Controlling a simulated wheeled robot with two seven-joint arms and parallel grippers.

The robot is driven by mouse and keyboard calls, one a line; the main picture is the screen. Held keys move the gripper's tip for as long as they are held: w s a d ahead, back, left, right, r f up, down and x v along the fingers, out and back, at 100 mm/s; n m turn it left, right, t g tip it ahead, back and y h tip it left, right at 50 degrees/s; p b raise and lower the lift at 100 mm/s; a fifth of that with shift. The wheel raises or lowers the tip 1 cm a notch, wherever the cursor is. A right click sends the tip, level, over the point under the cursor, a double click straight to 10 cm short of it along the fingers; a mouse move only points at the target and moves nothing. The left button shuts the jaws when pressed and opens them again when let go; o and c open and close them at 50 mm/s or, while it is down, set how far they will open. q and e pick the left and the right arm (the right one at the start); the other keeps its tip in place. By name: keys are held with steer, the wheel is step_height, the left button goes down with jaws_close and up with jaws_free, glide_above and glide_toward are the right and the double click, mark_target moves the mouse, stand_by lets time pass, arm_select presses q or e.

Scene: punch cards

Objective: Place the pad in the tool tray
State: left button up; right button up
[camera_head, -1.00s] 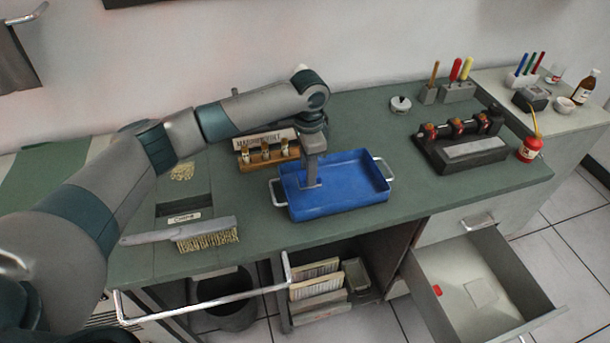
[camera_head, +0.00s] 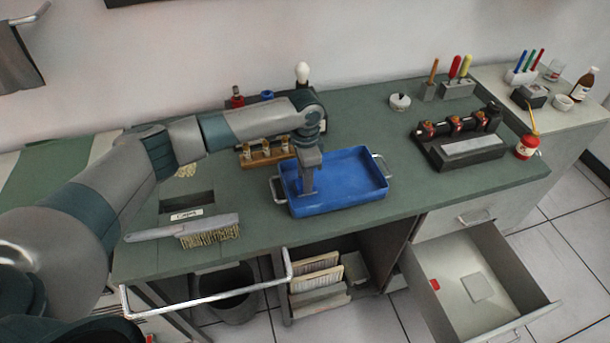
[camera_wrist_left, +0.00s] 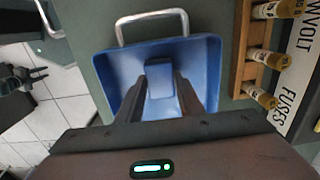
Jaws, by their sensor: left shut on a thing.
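The blue tool tray (camera_head: 345,203) stands on the green worktop, with a metal handle at each end. My left gripper (camera_head: 308,190) reaches down inside its left part. In the left wrist view, my left gripper (camera_wrist_left: 164,98) is shut on a small blue piece, seemingly the pad (camera_wrist_left: 160,82), between its fingers. The pad's colour is close to the tray's, and I cannot tell whether it touches the tray floor. A dark claw-like shape (camera_wrist_left: 20,76) at the left edge of the wrist view may be my right gripper; its jaws are unclear.
A fuse rack (camera_head: 265,154) stands just behind the tray. A brush (camera_head: 205,232) lies to the left. A black fixture (camera_head: 460,143) and a red oil can (camera_head: 527,147) stand to the right. An open drawer (camera_head: 475,285) juts out below the worktop at the right.

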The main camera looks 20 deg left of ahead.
arm_select(q)
steer(key=shift+f, duration=0.1)
steer(key=o, duration=1)
steer(key=shift+o, duration=0.2)
step_height(320, 180, up, 12)
steer(key=b, duration=0.4)
steer(key=shift+b, duration=0.3)
